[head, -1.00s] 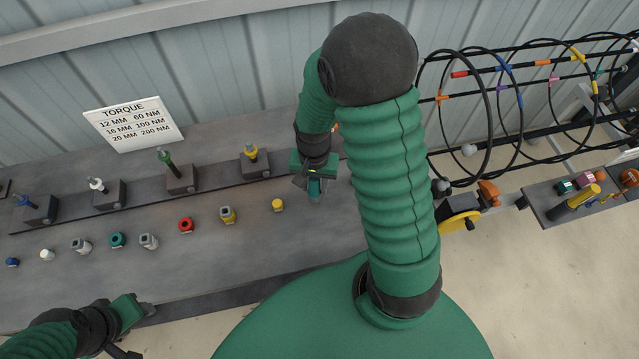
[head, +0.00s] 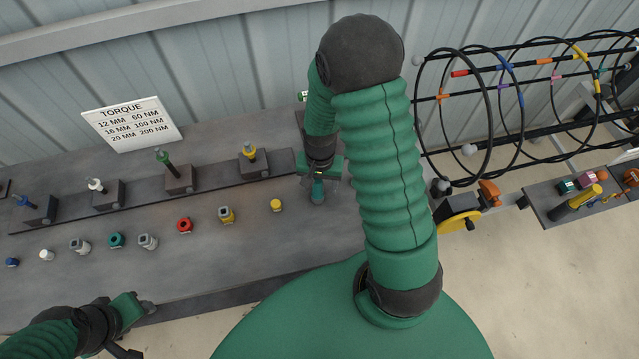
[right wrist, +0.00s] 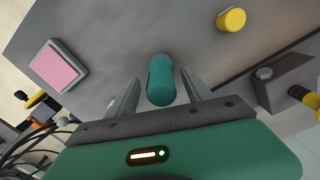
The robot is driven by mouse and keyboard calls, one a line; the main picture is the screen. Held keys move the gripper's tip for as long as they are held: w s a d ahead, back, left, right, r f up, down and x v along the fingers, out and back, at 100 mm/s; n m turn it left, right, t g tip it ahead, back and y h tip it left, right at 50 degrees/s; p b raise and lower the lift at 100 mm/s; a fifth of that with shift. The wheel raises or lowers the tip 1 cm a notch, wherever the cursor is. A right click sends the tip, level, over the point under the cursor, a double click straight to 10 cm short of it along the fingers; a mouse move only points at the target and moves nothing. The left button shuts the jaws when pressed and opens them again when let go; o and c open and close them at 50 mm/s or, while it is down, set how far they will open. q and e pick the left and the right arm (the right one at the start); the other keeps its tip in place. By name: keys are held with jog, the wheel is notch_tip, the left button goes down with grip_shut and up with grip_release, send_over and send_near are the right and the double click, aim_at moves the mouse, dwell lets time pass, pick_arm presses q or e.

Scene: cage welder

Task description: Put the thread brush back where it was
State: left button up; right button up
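A teal cylinder with a grey end (head: 318,194) is at the right end of the bench; I cannot tell for sure that it is the thread brush. My right gripper (right wrist: 160,95) is above it. In the right wrist view the teal cylinder (right wrist: 160,82) lies between the two fingers, with a gap on each side, so the gripper is open. My left gripper (head: 138,330) is low at the left, near the bench's front edge, away from these things; its fingers are not clear.
Several dark blocks (head: 180,181) with coloured-handled tools stand along the back of the bench (head: 200,270). Several coloured sockets (head: 185,226) form a front row. A yellow one (right wrist: 231,20) is close to my right gripper. A pink-topped grey block (right wrist: 58,68) is also near. A wire cage (head: 490,110) stands right.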

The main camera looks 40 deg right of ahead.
jog(key=shift+a+r, duration=0.1)
jog(key=shift+a, duration=0.15)
jog(key=shift+a+r, duration=0.15)
jog(key=shift+r, duration=0.15)
notch_tip(320, 180, up, 11)
jog(key=shift+r+p, duration=0.2)
jog(key=shift+p, duration=0.25)
jog(key=s+a+r+n+t, duration=0.1)
jog(key=s+a+n+t, duration=0.1)
jog(key=a+n, duration=0.8)
jog(key=shift+a+r+t, duration=0.3)
jog(key=shift+a, duration=0.3)
jog(key=shift+a, duration=0.2)
jog(key=shift+a, duration=0.15)
